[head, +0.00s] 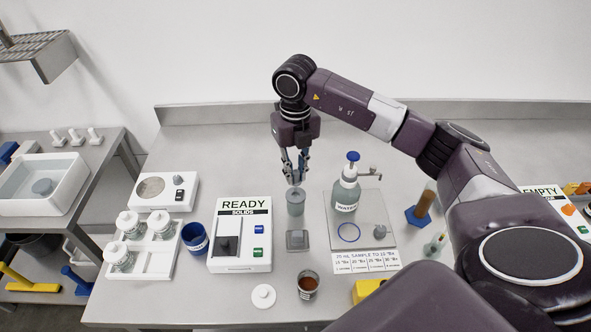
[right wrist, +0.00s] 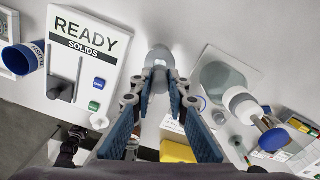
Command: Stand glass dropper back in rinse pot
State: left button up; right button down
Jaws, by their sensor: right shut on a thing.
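My right gripper (head: 295,180) points straight down, with its fingers drawn close together. It is shut on the glass dropper, which is mostly hidden between the fingers. A grey, cloudy cylindrical pot (head: 296,204), which looks like the rinse pot, stands upright directly below the fingertips. In the right wrist view the fingertips (right wrist: 162,84) come together in front of the pot's pale rounded outline (right wrist: 159,58). I cannot tell how far the dropper's tip reaches into the pot. My left gripper is not in view.
A READY solids box (head: 240,240) stands left of the pot. A small grey block (head: 297,240) and a brown-filled jar (head: 307,284) are nearer. The bench behind the pot is clear.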

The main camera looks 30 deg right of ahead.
aim_at(296, 184)
jog(key=shift+f+b, duration=1.55)
jog(key=shift+f, duration=0.85)
jog(key=c, duration=1.8)
grip_release()
jog(key=shift+r, duration=0.25)
notch_tip(296, 184, up, 11)
jog(key=shift+r, duration=0.2)
jog(key=shift+r, duration=0.15)
